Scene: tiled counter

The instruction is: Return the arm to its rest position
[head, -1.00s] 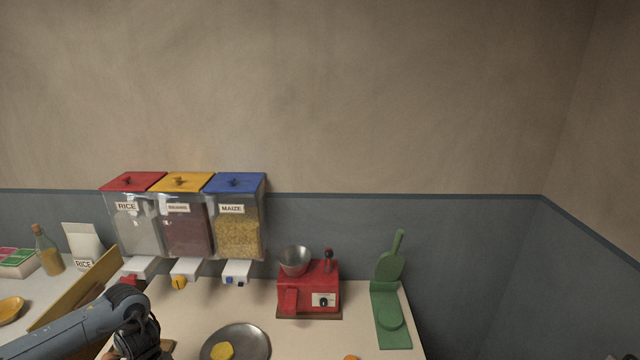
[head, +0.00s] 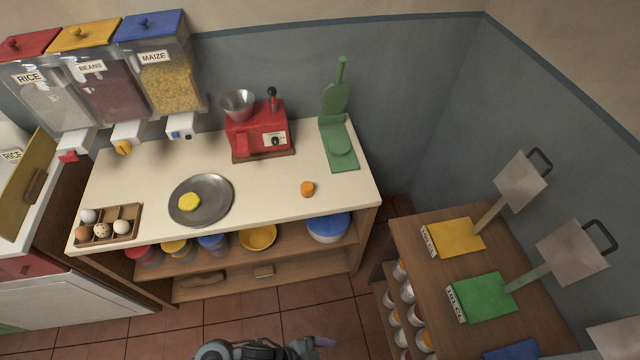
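A grey part of one of my arms shows at the bottom edge of the head view, over the floor in front of the counter. I cannot tell which arm it is, and no gripper fingers can be made out on it. Nothing is seen held. The white counter (head: 270,185) is clear of my arms. On it are a grey plate (head: 215,207) with a yellow round piece (head: 189,202), a red grinder (head: 257,133), a green press (head: 338,140), an orange piece (head: 307,189) and an egg tray (head: 128,213).
Rice, beans and maize dispensers (head: 160,80) hang on the wall at the left. The tiled floor (head: 150,330) is open in front of the counter.

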